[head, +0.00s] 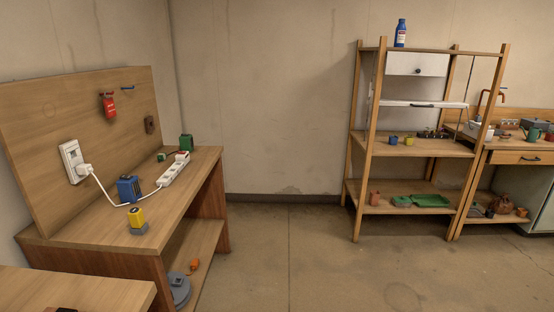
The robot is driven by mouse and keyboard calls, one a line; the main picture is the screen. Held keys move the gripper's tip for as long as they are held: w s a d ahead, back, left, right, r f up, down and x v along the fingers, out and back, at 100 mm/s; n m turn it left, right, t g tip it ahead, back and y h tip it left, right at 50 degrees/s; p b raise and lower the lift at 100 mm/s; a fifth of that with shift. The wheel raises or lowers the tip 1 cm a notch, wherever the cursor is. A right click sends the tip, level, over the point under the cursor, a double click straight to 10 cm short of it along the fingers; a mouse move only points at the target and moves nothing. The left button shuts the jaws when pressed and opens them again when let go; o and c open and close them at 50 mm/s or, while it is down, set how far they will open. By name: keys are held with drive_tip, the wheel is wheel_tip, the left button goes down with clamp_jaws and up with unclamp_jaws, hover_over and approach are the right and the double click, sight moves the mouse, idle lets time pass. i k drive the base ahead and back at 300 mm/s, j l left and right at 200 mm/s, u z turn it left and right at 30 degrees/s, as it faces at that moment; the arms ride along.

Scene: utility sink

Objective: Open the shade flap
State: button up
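On the wooden shelf rack (362,140) at the right, a white panel (418,64) with a round dark knob hangs upright just below the top board. Lower down, a thin white panel (395,103) with a dark bar handle lies nearly flat, seen almost edge-on. I cannot tell for sure which of the two is the shade flap. My gripper is not in view, and nothing touches either panel.
A blue bottle (400,33) stands on top of the rack; small cups and a green tray (430,201) sit on its lower boards. A workbench (170,207) with a power strip (173,169) is at left. The floor (300,255) between is clear.

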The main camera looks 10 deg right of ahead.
sight(397, 63)
drive_tip(key=i+l, duration=0.25)
drive_tip(key=i, duration=0.2)
drive_tip(key=i+l, duration=0.3)
drive_tip(key=i, duration=0.15)
drive_tip(key=i+l, duration=0.25)
drive_tip(key=i, duration=0.15)
drive_tip(key=i+l, duration=0.25)
drive_tip(key=i, duration=0.2)
